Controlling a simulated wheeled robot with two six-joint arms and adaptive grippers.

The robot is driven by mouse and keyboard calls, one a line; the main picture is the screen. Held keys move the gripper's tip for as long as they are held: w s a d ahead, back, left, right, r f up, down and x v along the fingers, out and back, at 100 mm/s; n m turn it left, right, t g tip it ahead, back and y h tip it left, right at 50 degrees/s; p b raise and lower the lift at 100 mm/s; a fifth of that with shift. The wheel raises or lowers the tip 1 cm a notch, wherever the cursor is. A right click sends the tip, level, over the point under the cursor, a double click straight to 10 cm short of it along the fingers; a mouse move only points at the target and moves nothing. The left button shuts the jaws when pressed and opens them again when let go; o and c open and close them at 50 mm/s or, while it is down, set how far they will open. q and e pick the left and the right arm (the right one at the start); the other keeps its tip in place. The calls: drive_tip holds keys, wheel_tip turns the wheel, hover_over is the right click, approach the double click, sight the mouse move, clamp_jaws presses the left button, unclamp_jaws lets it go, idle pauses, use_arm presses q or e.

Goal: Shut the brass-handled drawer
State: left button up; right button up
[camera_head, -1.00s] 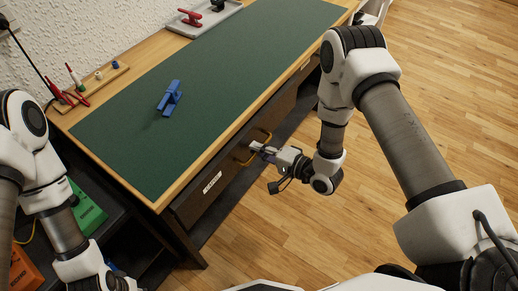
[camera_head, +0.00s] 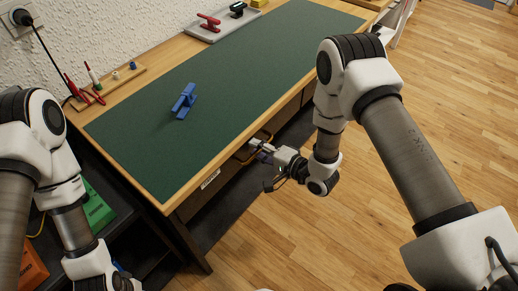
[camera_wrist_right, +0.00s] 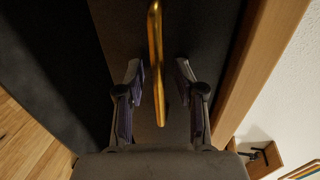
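The brass-handled drawer (camera_head: 228,178) is in the dark front under the near edge of the workbench in the head view, and its top is hidden by the bench edge. Its brass handle (camera_head: 267,139) is partly hidden by my right gripper (camera_head: 257,148). In the right wrist view, the brass handle (camera_wrist_right: 156,55) runs between the two fingers of my right gripper (camera_wrist_right: 159,75). The fingers stand apart with a gap on both sides of the handle, facing the dark drawer front (camera_wrist_right: 120,25). My left arm is at the lower left, and its fingers are out of view.
The workbench's green mat (camera_head: 170,140) holds a blue clamp (camera_head: 184,102). A grey tray (camera_head: 228,27) with a red clamp (camera_head: 209,22) and a wooden tool rack (camera_head: 120,82) stand at the back. Wooden floor (camera_head: 320,240) is open at the right.

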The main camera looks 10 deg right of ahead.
drive_tip(key=v, duration=1.2)
drive_tip(key=shift+f, duration=0.1)
